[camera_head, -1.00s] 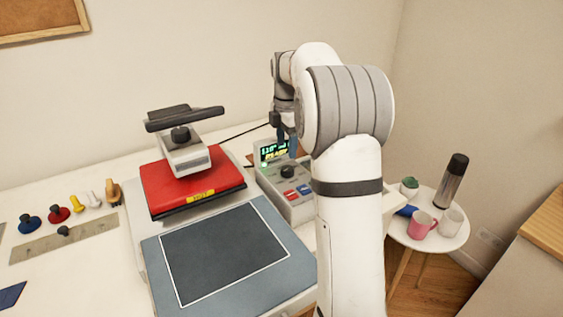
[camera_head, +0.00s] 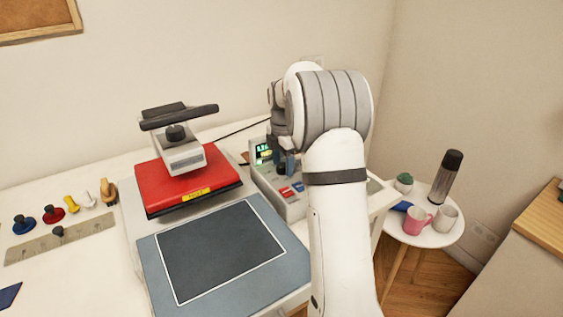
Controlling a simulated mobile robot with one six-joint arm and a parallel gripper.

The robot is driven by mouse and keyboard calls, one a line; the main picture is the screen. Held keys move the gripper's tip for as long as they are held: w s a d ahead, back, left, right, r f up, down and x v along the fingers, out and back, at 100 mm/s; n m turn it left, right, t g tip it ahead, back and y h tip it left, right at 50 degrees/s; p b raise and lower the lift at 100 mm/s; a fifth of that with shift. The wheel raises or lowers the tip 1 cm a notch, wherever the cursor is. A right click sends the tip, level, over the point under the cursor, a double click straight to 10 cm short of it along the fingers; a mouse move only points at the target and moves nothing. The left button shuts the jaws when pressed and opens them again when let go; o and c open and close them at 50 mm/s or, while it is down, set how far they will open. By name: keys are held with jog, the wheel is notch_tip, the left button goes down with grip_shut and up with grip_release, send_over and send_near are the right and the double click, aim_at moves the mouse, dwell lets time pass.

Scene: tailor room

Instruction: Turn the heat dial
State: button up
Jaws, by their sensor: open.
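My gripper (camera_head: 283,160) is open, pointing down at the dial. I cannot tell whether the fingers touch the dial or are around it.
The heat press has a raised red upper plate (camera_head: 185,178) and a dark lower plate (camera_head: 220,250) left of the box. Several coloured-handled stamps (camera_head: 53,214) lie far left. A round side table (camera_head: 417,236) with mugs and a flask (camera_head: 446,177) stands right.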

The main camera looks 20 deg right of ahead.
jog(key=shift+c, duration=0.6)
jog(key=c, duration=0.9)
